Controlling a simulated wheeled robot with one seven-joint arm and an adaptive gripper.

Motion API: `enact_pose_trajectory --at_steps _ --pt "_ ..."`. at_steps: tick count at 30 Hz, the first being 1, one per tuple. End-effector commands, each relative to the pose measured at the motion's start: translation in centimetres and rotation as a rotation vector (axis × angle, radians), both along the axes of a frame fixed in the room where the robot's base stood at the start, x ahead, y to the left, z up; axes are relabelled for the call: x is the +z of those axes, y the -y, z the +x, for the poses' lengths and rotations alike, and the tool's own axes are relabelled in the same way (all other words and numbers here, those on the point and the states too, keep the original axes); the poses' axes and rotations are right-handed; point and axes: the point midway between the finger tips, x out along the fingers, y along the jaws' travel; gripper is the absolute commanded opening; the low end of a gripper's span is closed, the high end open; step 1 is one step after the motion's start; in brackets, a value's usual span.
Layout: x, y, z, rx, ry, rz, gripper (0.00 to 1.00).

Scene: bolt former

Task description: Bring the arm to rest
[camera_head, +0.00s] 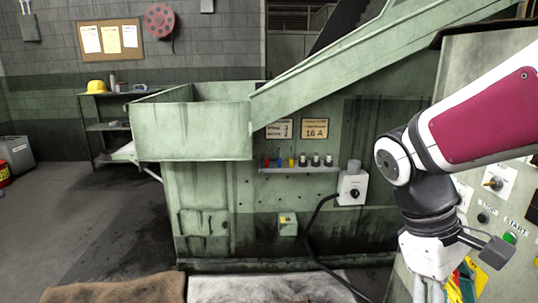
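My arm comes in from the right edge, with a dark red and white link and a black and white joint, and bends downward. My gripper (432,284) hangs at its lower end, in front of the control panel (494,186) on the right. The bottom edge of the picture cuts it off, so its fingertips are hidden and I cannot tell whether it is open or holds anything. A small dark grey block on a short bracket juts out to the right of the wrist.
A green machine (200,131) with a sloping chute fills the middle. A white switch box (351,188) with a black cable sits on its front. A brown mat (120,290) and a pale mat (250,289) lie below. A shelf (108,127) holds a yellow helmet (96,86).

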Motion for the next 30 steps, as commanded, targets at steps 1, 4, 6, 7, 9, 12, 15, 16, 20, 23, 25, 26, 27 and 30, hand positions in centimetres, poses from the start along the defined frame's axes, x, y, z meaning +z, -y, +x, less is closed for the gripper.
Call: enact_pose_trajectory --at_steps 1,4,6,7,9,12,15,16,20,23,25,26,27,30 --pt "0.6 -0.8 -1.1 -0.036 0.050 0.024 0.63" --pt "1.2 -2.4 -3.0 -0.113 0.137 0.075 0.63" --pt "1.6 -3.6 -4.3 -0.165 0.195 0.108 0.63" --pt "1.7 -4.0 -4.8 -0.187 0.216 0.123 0.63" --pt "1.9 -5.0 -5.9 -0.230 0.263 0.152 0.63" --pt "2.0 -6.2 -7.1 -0.281 0.316 0.189 0.63" --pt "2.0 -7.2 -8.1 -0.323 0.360 0.219 0.63" --pt "2.0 -7.4 -8.4 -0.334 0.373 0.228 0.63" --pt "2.0 -8.5 -9.5 -0.383 0.422 0.264 0.63" --pt "3.0 -8.9 -9.7 -0.396 0.443 0.278 0.63" --pt "4.1 -8.9 -9.6 -0.393 0.455 0.280 0.63" --pt "4.5 -8.9 -9.5 -0.391 0.461 0.282 0.63" --pt "5.1 -8.9 -9.5 -0.389 0.470 0.284 0.63" --pt "6.7 -8.9 -9.3 -0.383 0.491 0.288 0.63"
